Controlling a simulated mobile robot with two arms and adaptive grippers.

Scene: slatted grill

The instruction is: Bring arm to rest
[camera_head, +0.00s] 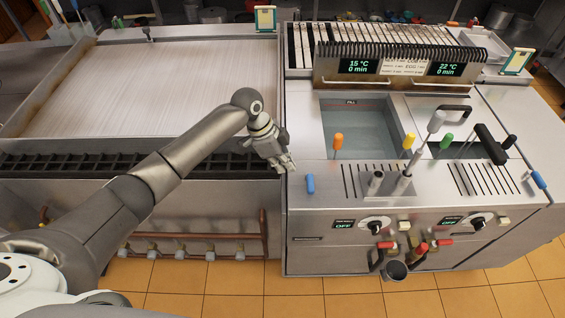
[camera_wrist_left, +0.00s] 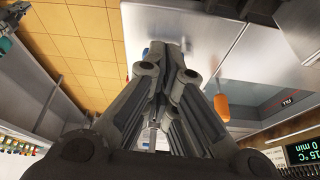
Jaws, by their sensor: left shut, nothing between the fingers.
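My left arm (camera_head: 150,180) reaches in from the lower left of the head view. Its gripper (camera_head: 286,166) hangs at the left edge of the steel fryer counter, just above and left of a blue handle (camera_head: 310,184). In the left wrist view the fingers of the gripper (camera_wrist_left: 168,52) meet at their tips, shut with nothing between them. I cannot tell whether the gripper touches the counter. My right gripper is not in view.
The fryer unit (camera_head: 305,240) has an oil basin (camera_head: 360,130), an orange handle (camera_head: 337,142), a yellow handle (camera_head: 409,141) and a green handle (camera_head: 446,139). A slatted grill (camera_head: 370,40) stands behind. A broad flat griddle (camera_head: 170,90) lies to the left.

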